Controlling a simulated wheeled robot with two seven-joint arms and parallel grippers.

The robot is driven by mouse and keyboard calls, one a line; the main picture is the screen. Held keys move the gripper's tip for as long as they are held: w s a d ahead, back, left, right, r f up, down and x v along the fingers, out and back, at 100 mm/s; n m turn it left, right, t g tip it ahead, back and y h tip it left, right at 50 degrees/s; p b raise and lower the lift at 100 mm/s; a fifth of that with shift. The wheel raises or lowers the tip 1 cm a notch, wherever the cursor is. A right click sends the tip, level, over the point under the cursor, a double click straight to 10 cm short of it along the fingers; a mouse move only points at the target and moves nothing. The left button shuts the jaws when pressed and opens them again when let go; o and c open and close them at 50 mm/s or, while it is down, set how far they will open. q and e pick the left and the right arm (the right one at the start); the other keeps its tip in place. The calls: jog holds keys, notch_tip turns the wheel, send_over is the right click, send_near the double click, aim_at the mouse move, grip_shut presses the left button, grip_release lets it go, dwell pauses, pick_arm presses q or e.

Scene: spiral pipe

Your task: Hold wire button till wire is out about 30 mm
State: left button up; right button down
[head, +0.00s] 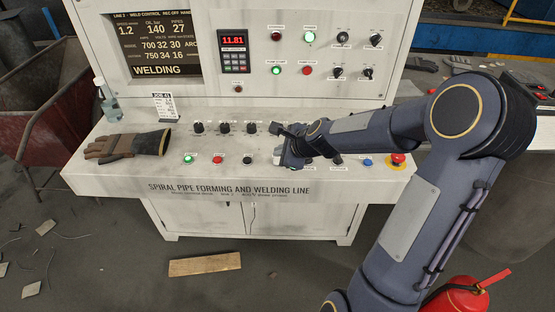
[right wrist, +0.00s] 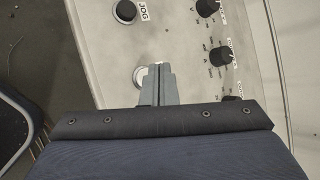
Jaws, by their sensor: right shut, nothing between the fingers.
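The console's sloped desk (head: 130,180) carries a row of push buttons and knobs. My right gripper (head: 284,160) is over the middle of the button row, its fingers shut and empty. In the right wrist view, the closed fingertips (right wrist: 160,68) lie over a pale round button (right wrist: 139,77) and partly cover it. I cannot tell whether they press it. That button's label is hidden, so I cannot read whether it is the wire button. A black button marked JOG (right wrist: 124,11) is beside it. No wire can be made out. My left gripper is not in view.
Work gloves (head: 125,146), a bottle (head: 108,100) and a job card (head: 164,106) are on the desk's left. A red emergency stop (head: 397,159) is at its right end.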

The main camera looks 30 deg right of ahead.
jog(key=shift+f, duration=0.1)
jog(key=shift+f+b, duration=0.35)
jog(key=shift+b, duration=0.1)
jog(key=shift+f+b, duration=0.35)
jog(key=shift+f, duration=0.05)
dwell(1.6)
dwell(3.1)
jog(key=shift+r+p, duration=0.75)
jog(key=shift+r, duration=0.1)
notch_tip(320, 180, up, 5)
jog(key=p, duration=0.4)
jog(key=shift+p, duration=0.4)
dwell(0.4)
